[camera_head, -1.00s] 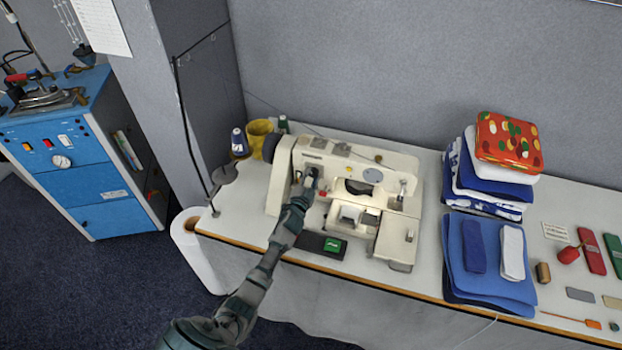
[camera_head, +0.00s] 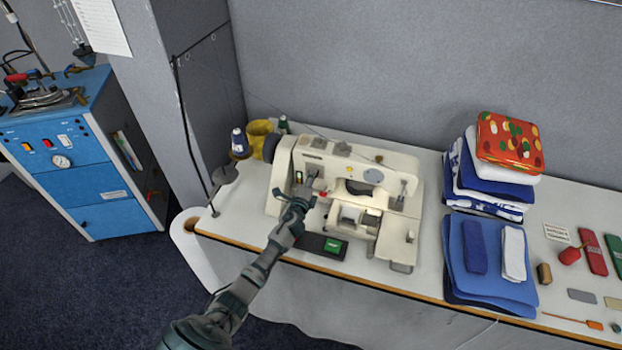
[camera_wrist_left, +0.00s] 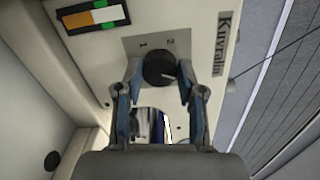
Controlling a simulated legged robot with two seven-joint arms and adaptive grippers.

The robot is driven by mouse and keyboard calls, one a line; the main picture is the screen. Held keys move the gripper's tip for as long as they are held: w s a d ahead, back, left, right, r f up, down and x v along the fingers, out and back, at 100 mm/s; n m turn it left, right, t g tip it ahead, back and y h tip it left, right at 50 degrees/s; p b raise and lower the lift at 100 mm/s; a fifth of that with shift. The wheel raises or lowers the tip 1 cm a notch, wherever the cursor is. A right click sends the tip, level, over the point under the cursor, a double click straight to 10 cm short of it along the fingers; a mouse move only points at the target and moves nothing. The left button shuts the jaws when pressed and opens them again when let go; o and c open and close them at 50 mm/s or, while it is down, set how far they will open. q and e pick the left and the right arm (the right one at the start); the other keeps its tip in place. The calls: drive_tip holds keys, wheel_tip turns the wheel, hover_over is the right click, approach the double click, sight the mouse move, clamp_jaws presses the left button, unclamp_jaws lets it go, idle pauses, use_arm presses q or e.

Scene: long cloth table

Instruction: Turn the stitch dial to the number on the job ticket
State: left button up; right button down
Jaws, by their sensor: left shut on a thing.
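The black round stitch dial (camera_wrist_left: 160,69) sits on a grey plate on the cream sewing machine (camera_head: 345,172), with the numbers 1 and 2 printed above it. A pale mark shows on the dial's lower right; I cannot tell which number the dial is set to. My left gripper (camera_head: 311,183) is at the machine's front face; in the left wrist view its two fingers (camera_wrist_left: 160,82) are shut on the dial's sides. A small white printed card (camera_head: 556,233), possibly the job ticket, lies at the right; its text is unreadable. My right gripper is not in view.
Folded cloths (camera_head: 490,262) and a stack with a patterned red top (camera_head: 510,142) stand right of the machine. A thread stand (camera_head: 222,172) and spools are at its left. Small tools fill the table's right end.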

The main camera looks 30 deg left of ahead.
use_arm(q)
drive_tip(key=m, duration=0.3)
drive_tip(key=f+m, duration=0.1)
drive_tip(key=m, duration=0.2)
drive_tip(key=shift+s+d+m, duration=0.1)
drive_tip(key=shift+d+m, duration=0.1)
drive_tip(key=shift+m, duration=0.1)
idle(0.3)
drive_tip(key=o, duration=1.1)
drive_tip(key=shift+o, duration=0.2)
drive_tip(key=shift+a+r, duration=0.1)
drive_tip(key=shift+r, duration=0.05)
drive_tip(key=v, duration=1.1)
drive_tip(key=shift+s, duration=0.35)
